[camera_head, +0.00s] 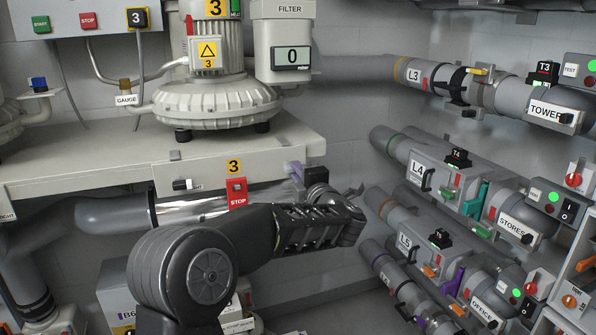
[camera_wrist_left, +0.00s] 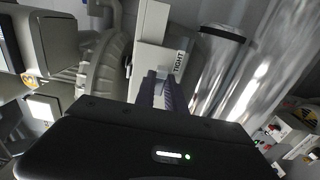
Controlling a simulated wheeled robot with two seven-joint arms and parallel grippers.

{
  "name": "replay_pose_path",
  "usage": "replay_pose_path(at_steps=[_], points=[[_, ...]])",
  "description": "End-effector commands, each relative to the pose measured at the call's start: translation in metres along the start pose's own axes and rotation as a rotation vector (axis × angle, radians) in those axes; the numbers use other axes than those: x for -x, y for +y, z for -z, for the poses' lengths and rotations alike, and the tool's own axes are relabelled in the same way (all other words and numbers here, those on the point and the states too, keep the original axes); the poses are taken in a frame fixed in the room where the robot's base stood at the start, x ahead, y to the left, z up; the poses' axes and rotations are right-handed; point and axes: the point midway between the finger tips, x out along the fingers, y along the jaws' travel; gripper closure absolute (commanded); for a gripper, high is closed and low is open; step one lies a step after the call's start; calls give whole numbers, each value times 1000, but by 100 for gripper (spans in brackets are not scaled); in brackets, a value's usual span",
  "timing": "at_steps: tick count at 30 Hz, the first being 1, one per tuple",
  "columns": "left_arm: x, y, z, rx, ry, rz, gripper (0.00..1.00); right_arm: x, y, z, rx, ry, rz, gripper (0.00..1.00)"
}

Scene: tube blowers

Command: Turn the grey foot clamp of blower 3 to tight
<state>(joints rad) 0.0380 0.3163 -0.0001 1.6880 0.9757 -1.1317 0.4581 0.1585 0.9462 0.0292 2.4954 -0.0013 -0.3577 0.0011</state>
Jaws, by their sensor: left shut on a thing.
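Blower 3 (camera_head: 218,98) stands on the pale bench, with a yellow 3 sign on its motor. My left gripper (camera_head: 296,172) is at the right end of the bench's front edge, below the filter box. In the left wrist view its two dark fingers (camera_wrist_left: 164,92) are close together, shut on the small grey foot clamp (camera_wrist_left: 153,76). A label reading TIGHT (camera_wrist_left: 179,62) lies just right of the clamp there. The fingers and wrist mostly hide the clamp in the head view, so its exact angle cannot be told. My right gripper is not in view.
A shiny pipe (camera_head: 190,211) runs under the bench edge, close to my left arm. The filter box (camera_head: 284,42) reads 0. Pipes with valves, including L4 (camera_head: 418,168), line the right wall.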

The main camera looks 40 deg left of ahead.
Motion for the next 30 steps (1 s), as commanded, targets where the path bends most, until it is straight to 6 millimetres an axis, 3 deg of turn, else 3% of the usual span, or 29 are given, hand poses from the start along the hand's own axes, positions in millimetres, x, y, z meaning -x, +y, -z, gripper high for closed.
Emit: replay_pose_path(at_steps=[11,12,19,30], points=[[0,-1,-1,-11,-2,1,100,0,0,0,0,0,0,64],[0,-1,-1,-11,-2,1,84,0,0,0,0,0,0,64],[0,-1,0,-9,-1,1,65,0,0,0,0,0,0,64],[5,-1,-1,-7,-2,0,64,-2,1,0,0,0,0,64]])
